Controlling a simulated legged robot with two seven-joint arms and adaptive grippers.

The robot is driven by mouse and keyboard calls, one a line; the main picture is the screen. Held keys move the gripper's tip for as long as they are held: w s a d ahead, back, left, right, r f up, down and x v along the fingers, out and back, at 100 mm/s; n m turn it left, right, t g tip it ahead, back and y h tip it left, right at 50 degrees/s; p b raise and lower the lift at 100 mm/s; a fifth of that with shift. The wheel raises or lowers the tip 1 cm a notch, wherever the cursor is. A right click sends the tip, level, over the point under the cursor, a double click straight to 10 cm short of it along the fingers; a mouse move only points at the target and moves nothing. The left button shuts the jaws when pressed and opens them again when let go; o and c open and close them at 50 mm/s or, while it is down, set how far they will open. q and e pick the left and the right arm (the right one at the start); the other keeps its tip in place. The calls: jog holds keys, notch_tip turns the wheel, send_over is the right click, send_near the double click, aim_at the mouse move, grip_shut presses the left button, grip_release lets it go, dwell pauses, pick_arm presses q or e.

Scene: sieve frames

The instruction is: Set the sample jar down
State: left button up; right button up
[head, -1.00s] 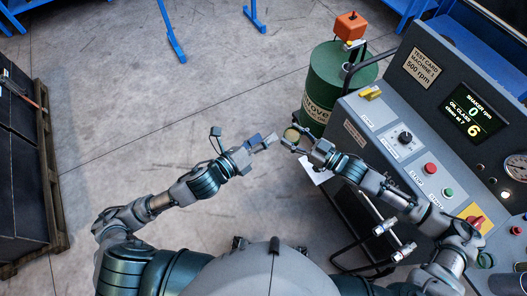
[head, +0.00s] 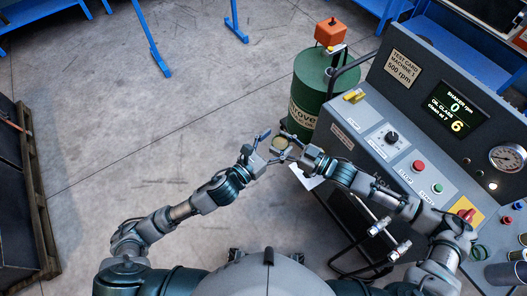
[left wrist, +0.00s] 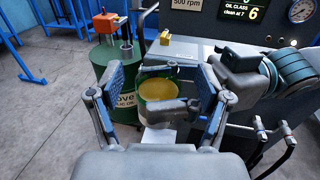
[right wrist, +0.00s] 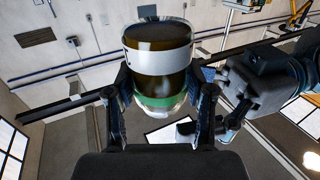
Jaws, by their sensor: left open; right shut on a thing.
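The sample jar (head: 280,143) is a round clear jar with yellowish contents, held up in the air in front of me. In the right wrist view the jar (right wrist: 158,65) shows dark amber contents, a white band and a green band. My right gripper (head: 290,146) is shut on it, with a finger on each side in the right wrist view. My left gripper (head: 268,151) is open close to the jar's left side. In the left wrist view the jar (left wrist: 158,90) appears between its spread fingers; whether they touch it is unclear.
The grey shaker console (head: 365,115) stands at the right, its display (head: 455,108) reading rpm 0 and oil class 6. A green drum (head: 312,85) with an orange box (head: 331,32) stands behind the jar. A dark crate on a pallet (head: 40,220) is at the far left. The floor between is clear.

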pick_arm(q)
jog(key=shift+x, duration=1.15)
jog(key=c, duration=1.3)
pick_arm(e)
jog(key=shift+r, duration=0.1)
pick_arm(q)
grip_shut()
pick_arm(e)
jog(key=o, duration=1.2)
